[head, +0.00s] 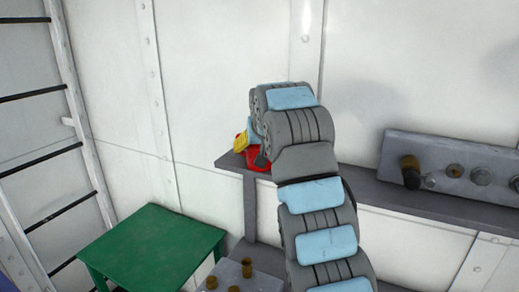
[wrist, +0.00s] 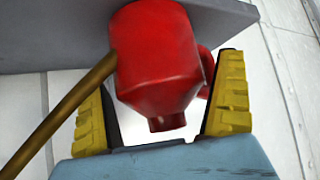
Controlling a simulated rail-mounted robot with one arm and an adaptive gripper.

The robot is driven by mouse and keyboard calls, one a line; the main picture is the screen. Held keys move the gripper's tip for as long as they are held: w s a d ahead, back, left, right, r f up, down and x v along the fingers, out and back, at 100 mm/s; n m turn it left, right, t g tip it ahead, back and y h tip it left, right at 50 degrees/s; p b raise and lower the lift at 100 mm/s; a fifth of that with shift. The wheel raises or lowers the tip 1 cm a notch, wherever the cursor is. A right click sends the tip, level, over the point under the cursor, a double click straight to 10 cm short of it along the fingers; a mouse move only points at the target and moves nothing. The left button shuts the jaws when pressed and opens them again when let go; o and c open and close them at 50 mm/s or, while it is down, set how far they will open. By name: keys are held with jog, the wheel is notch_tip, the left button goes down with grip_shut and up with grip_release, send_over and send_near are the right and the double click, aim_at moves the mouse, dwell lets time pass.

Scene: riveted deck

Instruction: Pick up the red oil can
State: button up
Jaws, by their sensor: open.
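The red oil can (wrist: 158,60) is large in the wrist view, with a brown spout or rod (wrist: 70,110) slanting down to the left and a red handle at its right. My gripper (wrist: 165,105) is open, with one yellow-padded finger on each side of the can's lower part as pictured. I cannot tell whether either finger touches it. In the head view the can (head: 258,158) is a small red patch on the left end of the grey shelf (head: 385,190), mostly hidden by my arm. A yellow finger of my gripper (head: 241,142) shows beside it.
A grey panel with knobs (head: 455,170) stands on the shelf to the right. A green table (head: 150,245) is at lower left, with small brown pieces (head: 247,268) on a grey surface beside it. A ladder (head: 45,150) runs along the left wall. The white riveted wall is close behind the shelf.

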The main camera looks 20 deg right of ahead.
jog(key=c, duration=1.2)
jog(key=shift+o, duration=0.2)
jog(key=shift+r, duration=0.2)
notch_tip(320, 180, up, 6)
jog(key=shift+a+p, duration=0.15)
jog(key=shift+p, duration=0.15)
jog(key=shift+r+p, duration=1.35)
jog(key=shift+r, duration=0.45)
jog(key=o, duration=0.5)
jog(key=c, duration=0.5)
